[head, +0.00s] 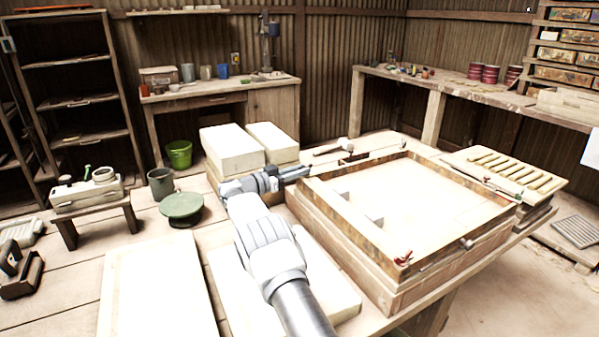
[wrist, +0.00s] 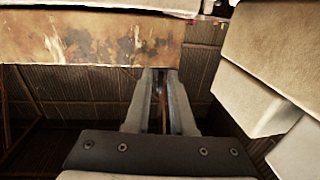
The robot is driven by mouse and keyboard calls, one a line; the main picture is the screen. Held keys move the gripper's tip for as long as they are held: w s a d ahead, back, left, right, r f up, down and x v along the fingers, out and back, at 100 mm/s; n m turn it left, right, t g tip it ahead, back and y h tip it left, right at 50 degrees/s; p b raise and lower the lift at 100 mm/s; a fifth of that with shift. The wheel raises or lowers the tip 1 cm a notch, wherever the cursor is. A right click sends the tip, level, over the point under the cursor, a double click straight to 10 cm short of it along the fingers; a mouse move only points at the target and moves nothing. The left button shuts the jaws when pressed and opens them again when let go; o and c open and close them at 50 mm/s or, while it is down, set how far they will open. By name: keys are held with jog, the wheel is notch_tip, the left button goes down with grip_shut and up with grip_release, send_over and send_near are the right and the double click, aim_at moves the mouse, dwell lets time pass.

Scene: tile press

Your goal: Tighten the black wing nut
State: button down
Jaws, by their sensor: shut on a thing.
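My gripper (head: 300,172) reaches the left corner of the large wooden frame (head: 345,215) in the head view. In the wrist view its two fingers (wrist: 160,78) are close together, with their tips at the frame's rusty metal edge (wrist: 95,42). They are shut on a small dark thing, which fits the black wing nut at that corner. The fingers hide most of it, so its wings and how far it is turned cannot be made out.
Pale blocks (head: 232,150) stand close behind my gripper. A mallet (head: 336,146) lies beyond the frame. A rack of tile strips (head: 510,170) stands to the right. A green turntable (head: 181,207) and a pale board (head: 158,290) are on the left.

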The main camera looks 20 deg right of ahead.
jog(key=c, duration=0.8)
grip_release()
jog(key=shift+a, duration=0.1)
jog(key=shift+o, duration=0.2)
jog(key=shift+a, duration=0.1)
jog(key=p+v, duration=0.2)
jog(key=v, duration=1.5)
jog(key=shift+s, duration=0.15)
